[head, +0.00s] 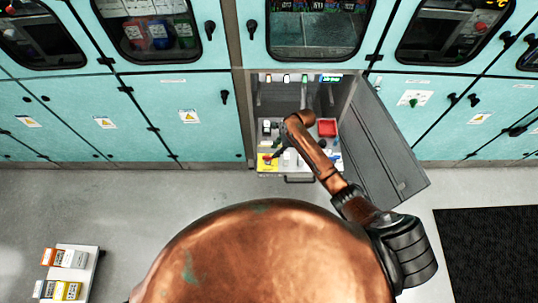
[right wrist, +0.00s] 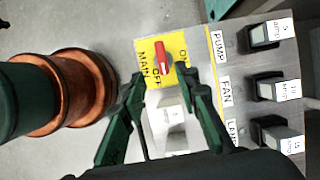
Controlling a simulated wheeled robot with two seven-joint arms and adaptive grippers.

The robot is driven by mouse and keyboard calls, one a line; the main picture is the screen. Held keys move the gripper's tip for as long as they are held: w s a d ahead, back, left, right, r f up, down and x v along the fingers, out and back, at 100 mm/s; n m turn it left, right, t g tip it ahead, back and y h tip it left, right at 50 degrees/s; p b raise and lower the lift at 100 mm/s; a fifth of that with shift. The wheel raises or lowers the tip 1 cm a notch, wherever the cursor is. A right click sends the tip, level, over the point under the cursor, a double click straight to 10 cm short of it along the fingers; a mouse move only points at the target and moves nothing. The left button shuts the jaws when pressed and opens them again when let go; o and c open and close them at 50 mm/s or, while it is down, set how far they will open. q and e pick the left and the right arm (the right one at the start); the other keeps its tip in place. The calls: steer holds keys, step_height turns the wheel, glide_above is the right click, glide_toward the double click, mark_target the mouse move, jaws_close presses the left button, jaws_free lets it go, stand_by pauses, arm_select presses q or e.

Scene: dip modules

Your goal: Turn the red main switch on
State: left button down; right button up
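The red main switch (right wrist: 163,56) sits on a yellow plate (right wrist: 148,48) marked MAIN, OFF and ON. In the right wrist view its handle lies roughly upright in the picture, its lower end by the OFF mark and ON off to its right. In the head view the yellow plate (head: 264,168) is at the front left of the open cabinet's panel. My right gripper (right wrist: 161,76) is open, its two dark green fingers apart with tips just below the switch on either side. I cannot tell if they touch anything. My left gripper is out of view.
Breaker modules labelled PUMP (right wrist: 268,35), FAN (right wrist: 276,87) and LAMP line the panel's right. A pale module (right wrist: 168,122) lies between my fingers. The cabinet door (head: 385,140) stands open at right. A module-bearing tray (head: 88,270) is front left.

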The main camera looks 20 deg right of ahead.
mark_target(268, 156)
steer(key=shift+m, duration=0.3)
steer(key=x, duration=0.5)
steer(key=b+x, duration=0.1)
steer(key=x, duration=0.1)
steer(key=shift+w+a+f, duration=0.2)
steer(key=shift+w+a, duration=0.1)
jaws_close()
